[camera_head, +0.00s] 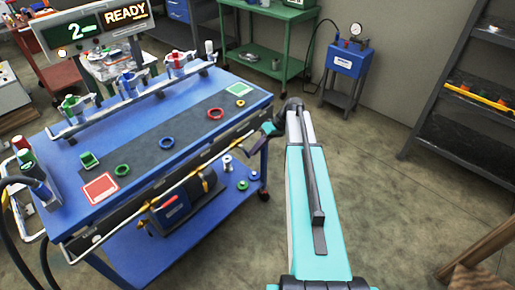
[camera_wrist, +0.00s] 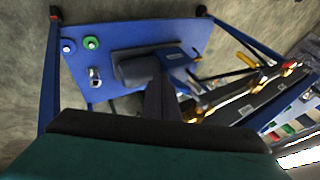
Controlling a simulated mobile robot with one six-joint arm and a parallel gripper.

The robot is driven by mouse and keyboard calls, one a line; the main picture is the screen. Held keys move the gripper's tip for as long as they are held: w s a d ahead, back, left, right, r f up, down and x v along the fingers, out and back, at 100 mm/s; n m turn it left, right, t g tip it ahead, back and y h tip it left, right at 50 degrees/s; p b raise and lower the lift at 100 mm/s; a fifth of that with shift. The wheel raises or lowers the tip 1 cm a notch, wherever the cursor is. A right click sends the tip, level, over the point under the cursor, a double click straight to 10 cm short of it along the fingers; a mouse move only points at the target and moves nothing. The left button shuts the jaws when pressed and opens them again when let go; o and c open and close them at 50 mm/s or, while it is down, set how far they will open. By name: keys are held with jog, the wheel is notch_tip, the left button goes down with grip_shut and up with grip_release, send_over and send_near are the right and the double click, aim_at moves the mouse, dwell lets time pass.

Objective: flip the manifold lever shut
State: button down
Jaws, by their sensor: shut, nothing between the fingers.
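A long manifold pipe (camera_head: 165,192) runs along the front side of the blue cart, below its top. In the wrist view a yellow lever (camera_wrist: 246,63) stands out from the dark rail at the right. Whether a lever is open or shut I cannot tell. My gripper (camera_head: 246,147) is shut and empty by the cart's near right corner, to the right of the valve. In the wrist view my gripper (camera_wrist: 162,103) points over the lower shelf, left of the lever, apart from it.
The blue cart (camera_head: 190,110) carries colored rings and pads on top. Its lower shelf (camera_head: 200,225) holds a dark pump (camera_wrist: 140,70) and small round parts. A blue gauge unit (camera_head: 347,60) stands behind, shelving at right. Open floor lies right of the cart.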

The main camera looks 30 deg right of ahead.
jog(key=shift+s+a+f+b, duration=0.25)
jog(key=shift+a+f+b, duration=0.4)
jog(key=shift+a+f, duration=0.25)
jog(key=shift+a, duration=0.1)
jog(key=d+r+b, duration=0.1)
jog(key=d, duration=1.3)
jog(key=shift+a+f, duration=0.1)
dwell(0.5)
